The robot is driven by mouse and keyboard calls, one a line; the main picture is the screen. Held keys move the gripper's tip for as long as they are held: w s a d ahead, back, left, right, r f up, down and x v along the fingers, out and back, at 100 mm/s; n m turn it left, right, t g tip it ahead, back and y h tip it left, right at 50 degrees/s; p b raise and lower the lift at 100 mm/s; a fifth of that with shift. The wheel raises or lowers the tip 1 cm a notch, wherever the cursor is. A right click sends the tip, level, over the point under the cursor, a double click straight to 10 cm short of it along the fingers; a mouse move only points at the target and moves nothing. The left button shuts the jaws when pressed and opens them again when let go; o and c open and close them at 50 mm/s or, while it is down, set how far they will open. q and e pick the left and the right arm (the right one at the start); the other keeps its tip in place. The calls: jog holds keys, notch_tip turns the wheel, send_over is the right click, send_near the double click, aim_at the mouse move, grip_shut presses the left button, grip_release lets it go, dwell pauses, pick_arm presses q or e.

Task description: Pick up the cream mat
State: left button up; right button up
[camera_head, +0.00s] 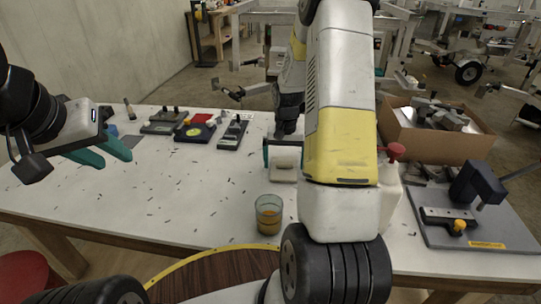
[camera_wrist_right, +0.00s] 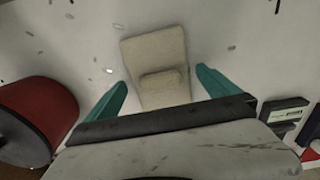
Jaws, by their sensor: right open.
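The cream mat (camera_wrist_right: 153,48) lies on the white table in the right wrist view, with a smaller raised cream part near its edge closest to my gripper. In the head view the mat (camera_head: 284,174) is partly hidden by my right arm. My right gripper (camera_wrist_right: 162,81) is open, its teal fingers on either side of the mat's near end, with nothing held. I cannot tell how high it is above the table. My left gripper (camera_head: 115,161) is open and empty over the table's left part, away from the mat.
A glass of orange drink (camera_head: 268,215) stands in front of the mat. Several tools (camera_head: 194,131) lie at the back left. A white container with a red knob (camera_head: 396,152), a filled cardboard box (camera_head: 400,130) and a grey board (camera_head: 490,212) are on the right. The left table middle has only small scraps.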

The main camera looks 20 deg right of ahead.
jog(key=shift+f, duration=0.4)
jog(key=shift+c, duration=0.4)
jog(key=shift+r, duration=0.1)
jog(key=c, duration=1.2)
